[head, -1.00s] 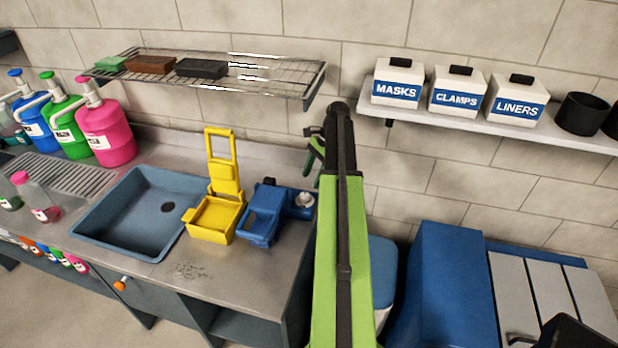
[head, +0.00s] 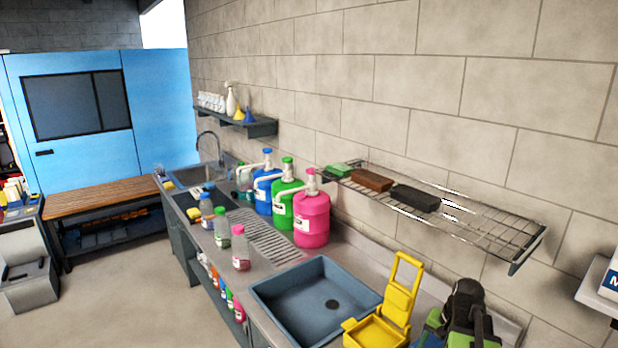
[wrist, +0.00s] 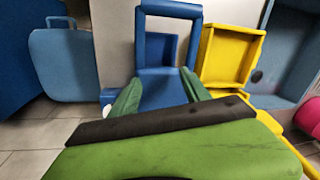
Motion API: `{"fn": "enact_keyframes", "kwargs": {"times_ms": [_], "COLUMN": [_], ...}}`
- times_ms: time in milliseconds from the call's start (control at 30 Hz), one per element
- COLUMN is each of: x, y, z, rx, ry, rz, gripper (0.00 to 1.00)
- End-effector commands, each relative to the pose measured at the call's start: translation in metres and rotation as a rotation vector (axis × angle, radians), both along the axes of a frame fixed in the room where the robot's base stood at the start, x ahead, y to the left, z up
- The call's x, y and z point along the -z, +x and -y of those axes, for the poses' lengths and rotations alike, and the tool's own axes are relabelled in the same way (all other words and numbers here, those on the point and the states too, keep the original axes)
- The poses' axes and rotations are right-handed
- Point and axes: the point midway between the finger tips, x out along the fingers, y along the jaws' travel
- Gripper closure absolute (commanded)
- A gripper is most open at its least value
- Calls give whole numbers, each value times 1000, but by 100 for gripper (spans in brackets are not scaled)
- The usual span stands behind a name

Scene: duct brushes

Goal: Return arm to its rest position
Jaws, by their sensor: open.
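My gripper (wrist: 160,88) shows in the wrist view with its two green fingers spread apart and nothing held between them. A blue open container with a raised frame (wrist: 168,20) lies beyond the fingertips; I cannot tell the exact gap. In the head view, part of my green and black arm shows at the bottom right corner, beside the yellow container and in front of the counter. My fingers are not clear there, and most of the arm is cut off by the frame's edge.
A yellow container with an upright frame (head: 398,300) stands right of the blue sink basin (head: 275,292). Pink (head: 312,220), green and blue jugs stand behind. The floor at left is clear.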

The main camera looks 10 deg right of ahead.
Motion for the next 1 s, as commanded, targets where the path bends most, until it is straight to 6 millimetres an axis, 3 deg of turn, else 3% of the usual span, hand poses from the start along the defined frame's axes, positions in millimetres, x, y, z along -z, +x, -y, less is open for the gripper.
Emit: {"fn": "enact_keyframes", "kwargs": {"times_ms": [33,167,200,300,400,500,633,1000], "x": [-3,-2,5,28,43,49,49,48], "y": [11,35,40,42,36,29,26,26], "z": [-30,-113,-142,-203,-252,-284,-299,-298], "rx": [-101,-392,-475,-609,-707,-769,-799,-796], "ry": [-30,-112,-128,-139,-147,-156,-160,-159], "rz": [13,48,44,-2,-50,-80,-94,-94], "gripper": [45,45,45,45,45,45,45,45]}}
